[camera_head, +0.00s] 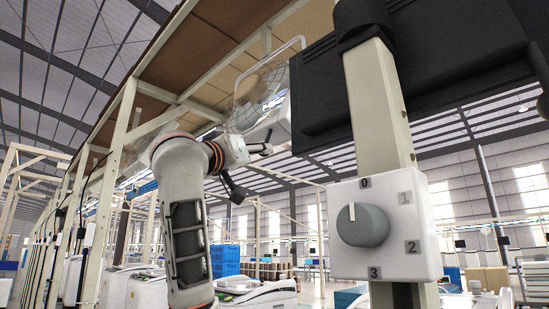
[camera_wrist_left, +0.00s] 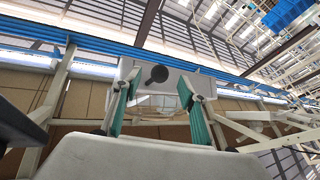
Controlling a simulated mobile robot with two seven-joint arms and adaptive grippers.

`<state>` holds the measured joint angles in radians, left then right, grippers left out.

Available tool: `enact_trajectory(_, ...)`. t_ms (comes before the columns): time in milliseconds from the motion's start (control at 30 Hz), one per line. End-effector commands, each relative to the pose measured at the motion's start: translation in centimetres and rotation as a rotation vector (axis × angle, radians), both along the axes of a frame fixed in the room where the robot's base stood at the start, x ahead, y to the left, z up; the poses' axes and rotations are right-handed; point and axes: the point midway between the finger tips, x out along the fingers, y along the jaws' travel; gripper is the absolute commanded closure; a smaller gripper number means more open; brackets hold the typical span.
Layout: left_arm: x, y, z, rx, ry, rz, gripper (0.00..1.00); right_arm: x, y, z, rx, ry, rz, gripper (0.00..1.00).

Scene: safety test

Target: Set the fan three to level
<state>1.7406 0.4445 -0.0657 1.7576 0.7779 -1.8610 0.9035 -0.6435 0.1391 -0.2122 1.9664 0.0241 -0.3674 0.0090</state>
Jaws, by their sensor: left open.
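The fan switch box (camera_head: 405,250) is a white square plate on a cream post, marked 0, 1, 2 and 3. Its grey round knob (camera_head: 365,228) has a white line pointing up, nearest the 0. A fan (camera_head: 262,95) with a wire cage hangs behind my left arm. My left gripper (camera_head: 256,169) is open and empty, left of the box and well apart from the knob. In the left wrist view its teal-padded fingers (camera_wrist_left: 158,92) stand apart, with a pale panel bearing a dark round part (camera_wrist_left: 158,74) beyond them. My right gripper is not in view.
The cream post (camera_head: 375,105) rises above the box. A large black panel (camera_head: 450,65) hangs behind the post at upper right. A cream frame with a brown overhead board (camera_head: 190,35) stands at left. Blue crates (camera_head: 226,260) stand in the background. Open air lies between my gripper and the box.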

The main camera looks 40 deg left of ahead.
Motion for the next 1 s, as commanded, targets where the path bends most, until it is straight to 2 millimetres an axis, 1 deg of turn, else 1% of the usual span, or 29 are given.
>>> enact_trajectory(33, -0.6, 0.2, 0.5, -0.004, -0.008, 0.002, 0.58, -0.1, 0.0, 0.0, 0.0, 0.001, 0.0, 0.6)
enact_trajectory(67, -0.8, 0.3, 0.7, -0.006, -0.01, 0.001, 0.58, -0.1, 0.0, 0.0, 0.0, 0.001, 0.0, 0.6)
enact_trajectory(167, -0.4, 0.4, 1.1, -0.007, -0.01, 0.003, 0.58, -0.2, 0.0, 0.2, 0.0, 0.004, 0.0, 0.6)
enact_trajectory(433, 3.2, 1.4, 2.7, -0.007, -0.008, 0.004, 0.58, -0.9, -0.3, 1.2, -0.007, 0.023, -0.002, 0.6)
enact_trajectory(600, 5.2, 1.9, 3.4, -0.008, -0.008, 0.002, 0.58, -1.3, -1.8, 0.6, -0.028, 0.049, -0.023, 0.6)
enact_trajectory(700, 5.8, 2.1, 3.5, -0.007, -0.009, 0.003, 0.58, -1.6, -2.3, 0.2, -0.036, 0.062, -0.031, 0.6)
enact_trajectory(1000, 6.1, 2.1, 3.6, -0.006, -0.011, 0.003, 0.58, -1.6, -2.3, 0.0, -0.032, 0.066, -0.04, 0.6)
